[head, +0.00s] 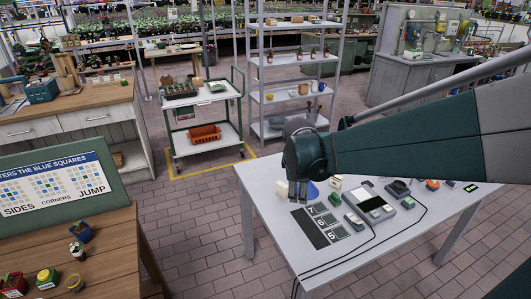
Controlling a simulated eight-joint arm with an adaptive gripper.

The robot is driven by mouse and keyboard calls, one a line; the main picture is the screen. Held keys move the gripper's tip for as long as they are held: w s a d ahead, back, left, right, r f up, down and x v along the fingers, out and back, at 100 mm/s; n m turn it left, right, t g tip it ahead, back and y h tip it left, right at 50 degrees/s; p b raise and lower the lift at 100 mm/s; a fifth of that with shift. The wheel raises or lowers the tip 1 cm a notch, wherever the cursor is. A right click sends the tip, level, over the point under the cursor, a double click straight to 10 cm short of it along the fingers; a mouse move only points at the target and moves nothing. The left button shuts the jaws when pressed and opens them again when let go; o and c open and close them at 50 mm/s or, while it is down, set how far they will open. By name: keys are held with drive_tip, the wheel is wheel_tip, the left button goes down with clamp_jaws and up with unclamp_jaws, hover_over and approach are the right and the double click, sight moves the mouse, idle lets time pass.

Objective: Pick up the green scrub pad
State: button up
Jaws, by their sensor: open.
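My gripper (298,191) hangs fingers-down over the left part of the white table (262,222). The fingers are small in the view, and I see nothing held between them. I cannot single out the green scrub pad with certainty. A small dark green item (334,199) lies on the table to the right of the gripper, but its kind is too small to tell. A cream block (282,189) sits just left of the fingers, and a blue item (313,190) shows just right of them. My arm and wrist hide part of the table's far side.
A dark board with numbered cards (311,228), a grey device with a screen (376,205) and trailing black cables, and an orange item (432,184) occupy the table. The table's left front is bare. A wooden bench (110,265) stands at lower left, with brick floor between.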

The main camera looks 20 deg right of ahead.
drive_tip(key=w+d+f+n+g+p, duration=0.1)
drive_tip(key=w+d+f+n+p, duration=0.1)
drive_tip(key=d, duration=0.3)
drive_tip(key=w+d+f+n+g+p, duration=0.1)
drive_tip(key=w+d+f+n, duration=0.15)
drive_tip(key=d, duration=0.35)
drive_tip(key=n+g+h+p, duration=0.1)
drive_tip(key=n+g+p, duration=0.1)
drive_tip(key=n+p, duration=0.1)
approach(336, 194)
wheel_tip(336, 194, down, 2)
drive_tip(key=shift+s+d+f, duration=0.1)
drive_tip(key=shift+s+d, duration=0.15)
drive_tip(key=shift+f, duration=0.1)
drive_tip(key=shift+x, duration=1.2)
drive_tip(key=shift+b+x, duration=0.6)
drive_tip(key=shift+x, duration=2.05)
drive_tip(key=shift+w, duration=0.1)
